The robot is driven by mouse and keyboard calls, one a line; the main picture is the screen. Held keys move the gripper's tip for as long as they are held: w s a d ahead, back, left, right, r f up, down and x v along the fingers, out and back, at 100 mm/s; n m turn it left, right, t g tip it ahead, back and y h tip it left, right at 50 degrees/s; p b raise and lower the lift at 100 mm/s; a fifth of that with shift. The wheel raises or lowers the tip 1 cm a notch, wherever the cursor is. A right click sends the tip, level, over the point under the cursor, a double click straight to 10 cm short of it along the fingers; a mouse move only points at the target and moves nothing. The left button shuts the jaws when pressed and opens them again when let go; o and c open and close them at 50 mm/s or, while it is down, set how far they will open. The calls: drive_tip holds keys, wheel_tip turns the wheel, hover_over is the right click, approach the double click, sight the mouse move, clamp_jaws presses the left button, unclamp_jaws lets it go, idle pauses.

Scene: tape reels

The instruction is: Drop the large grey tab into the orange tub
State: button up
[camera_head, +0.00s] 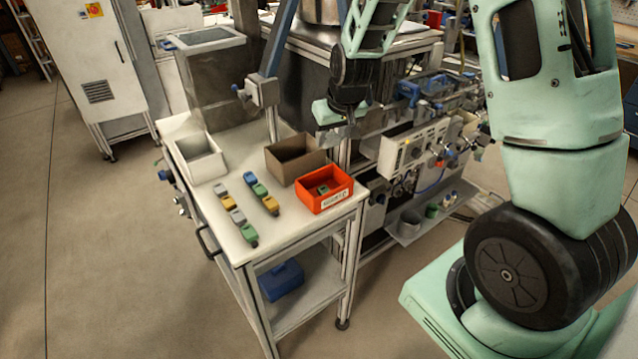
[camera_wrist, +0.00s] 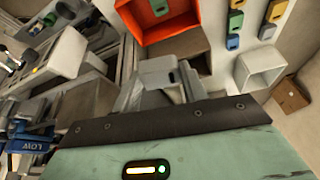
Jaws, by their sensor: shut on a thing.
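My gripper (camera_head: 338,136) hangs in the air, in the head view above the back edge of the table, beyond the orange tub (camera_head: 325,201). In the wrist view my gripper (camera_wrist: 160,88) is shut on a grey tab (camera_wrist: 159,68), which sticks out past the fingers; the fingers hide part of it. In the head view the tab is hard to tell from the grey fingers. The orange tub also shows at the top of the wrist view (camera_wrist: 188,29), apart from the held tab. A small green tab (camera_head: 323,189) lies inside the tub.
A brown bin (camera_head: 284,166) stands beside the tub, and a white bin (camera_head: 207,168) farther left. Two rows of grey, blue, green and yellow tabs (camera_head: 260,190) lie on the white table (camera_head: 285,226). A machine panel (camera_head: 412,143) stands to the right of my gripper.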

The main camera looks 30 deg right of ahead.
wheel_tip(320, 180, down, 6)
drive_tip(key=b, duration=0.4)
drive_tip(key=shift+r, duration=0.1)
drive_tip(key=o, duration=1)
drive_tip(key=shift+o, duration=0.2)
drive_tip(key=d+b+v, duration=0.1)
drive_tip(key=b+v, duration=0.1)
drive_tip(key=v, duration=1.5)
drive_tip(key=shift+a+r, duration=0.2)
drive_tip(key=shift+a, duration=0.3)
drive_tip(key=shift+s, duration=0.1)
